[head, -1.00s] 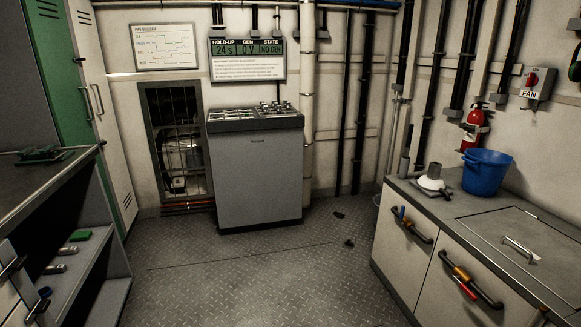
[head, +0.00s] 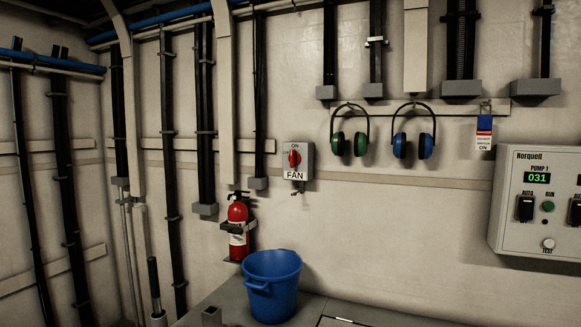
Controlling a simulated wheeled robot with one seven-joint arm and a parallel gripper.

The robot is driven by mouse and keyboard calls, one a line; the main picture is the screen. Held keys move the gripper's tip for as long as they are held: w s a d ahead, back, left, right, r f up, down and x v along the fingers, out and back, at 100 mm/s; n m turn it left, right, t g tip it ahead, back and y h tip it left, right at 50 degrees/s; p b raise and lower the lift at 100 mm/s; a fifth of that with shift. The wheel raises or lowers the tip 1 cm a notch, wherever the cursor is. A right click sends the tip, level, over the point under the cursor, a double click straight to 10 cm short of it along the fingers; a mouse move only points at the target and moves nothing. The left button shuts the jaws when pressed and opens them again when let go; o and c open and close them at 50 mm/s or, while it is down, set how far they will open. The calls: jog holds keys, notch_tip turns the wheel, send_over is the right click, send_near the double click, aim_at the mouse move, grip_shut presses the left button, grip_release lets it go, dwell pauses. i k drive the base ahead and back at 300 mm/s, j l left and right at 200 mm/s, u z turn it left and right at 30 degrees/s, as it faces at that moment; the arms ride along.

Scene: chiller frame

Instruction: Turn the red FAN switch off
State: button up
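The FAN switch (head: 295,158) is a red rotary knob on a small grey box on the wall, near the middle of the head view. The box (head: 307,161) carries a white FAN label (head: 295,175) below the knob and small lettering above it that seems to read ON. The knob looks roughly upright, towards that lettering. Nothing covers the box. My gripper is not in view.
A blue bucket (head: 271,287) stands on the counter (head: 222,294) below the switch. A red fire extinguisher (head: 238,226) hangs lower left. Ear defenders (head: 349,140) and a pump panel (head: 540,200) are on the wall to the right. Vertical pipes line the left.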

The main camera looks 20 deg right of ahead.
aim_at(294, 158)
jog(key=i+j+z, duration=0.2)
jog(key=j, duration=0.15)
jog(key=i+j+z, duration=0.2)
jog(key=j, duration=0.2)
jog(key=j+z, duration=0.15)
jog(key=z, duration=0.3)
jog(key=i+j+z, duration=0.1)
jog(key=z, duration=0.35)
